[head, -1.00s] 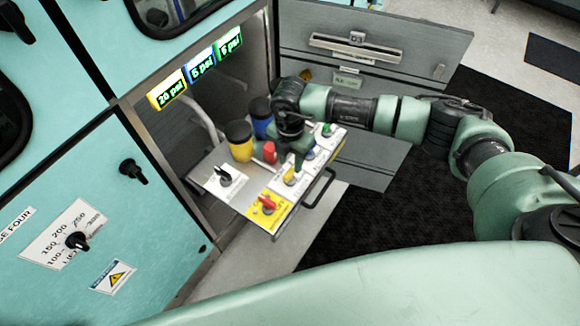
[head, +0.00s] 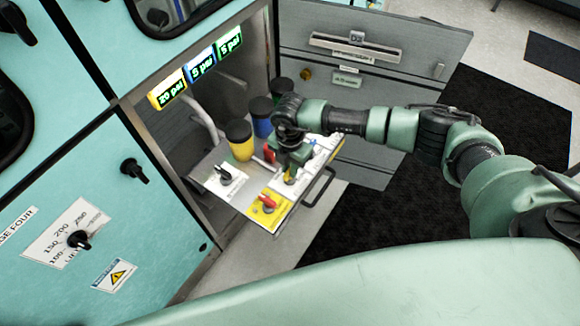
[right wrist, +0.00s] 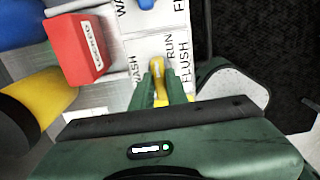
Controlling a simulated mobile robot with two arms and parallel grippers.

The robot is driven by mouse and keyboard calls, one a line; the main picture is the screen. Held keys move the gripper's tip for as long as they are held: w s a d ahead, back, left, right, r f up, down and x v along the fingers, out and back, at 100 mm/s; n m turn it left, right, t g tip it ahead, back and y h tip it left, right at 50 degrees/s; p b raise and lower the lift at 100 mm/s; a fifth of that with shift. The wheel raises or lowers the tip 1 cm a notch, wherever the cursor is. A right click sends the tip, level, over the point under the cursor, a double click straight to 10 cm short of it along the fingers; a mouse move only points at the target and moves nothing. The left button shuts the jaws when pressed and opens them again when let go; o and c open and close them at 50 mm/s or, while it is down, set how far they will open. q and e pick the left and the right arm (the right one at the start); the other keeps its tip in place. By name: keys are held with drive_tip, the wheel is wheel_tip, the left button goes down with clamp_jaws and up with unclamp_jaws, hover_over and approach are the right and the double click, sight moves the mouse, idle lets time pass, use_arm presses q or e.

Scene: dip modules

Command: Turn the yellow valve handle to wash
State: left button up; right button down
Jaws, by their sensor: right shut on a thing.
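The yellow valve handle (right wrist: 158,84) shows in the right wrist view between my fingers, its tip pointing up the picture. The printed words WASH, to its left, and RUN and FLUSH, to its right, are on the white panel (right wrist: 150,48) around it. My right gripper (right wrist: 166,88) is shut on the handle. In the head view the gripper (head: 291,173) is down at the panel and the handle (head: 290,180) is mostly hidden under it. My left gripper is out of view.
A yellow panel with a red handle (head: 267,202) and a white panel with a black knob (head: 226,176) lie nearby. A red block (right wrist: 82,48) and dark-lidded yellow (head: 240,148) and blue (head: 262,124) containers stand close by. A pull bar (head: 322,188) edges the tray.

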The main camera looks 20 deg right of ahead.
drive_tip(key=n+b, duration=0.2)
drive_tip(key=n, duration=0.2)
drive_tip(key=shift+f+n+b, duration=0.1)
drive_tip(key=shift+n+b, duration=0.3)
drive_tip(key=n+b, duration=0.3)
drive_tip(key=n, duration=0.1)
drive_tip(key=shift+w, duration=0.1)
drive_tip(key=n+b, duration=0.4)
drive_tip(key=n, duration=0.2)
drive_tip(key=shift+n+b, duration=1.2)
drive_tip(key=shift+n, duration=0.4)
drive_tip(key=shift+r, duration=0.25)
drive_tip(key=c, duration=1.4)
unclamp_jaws()
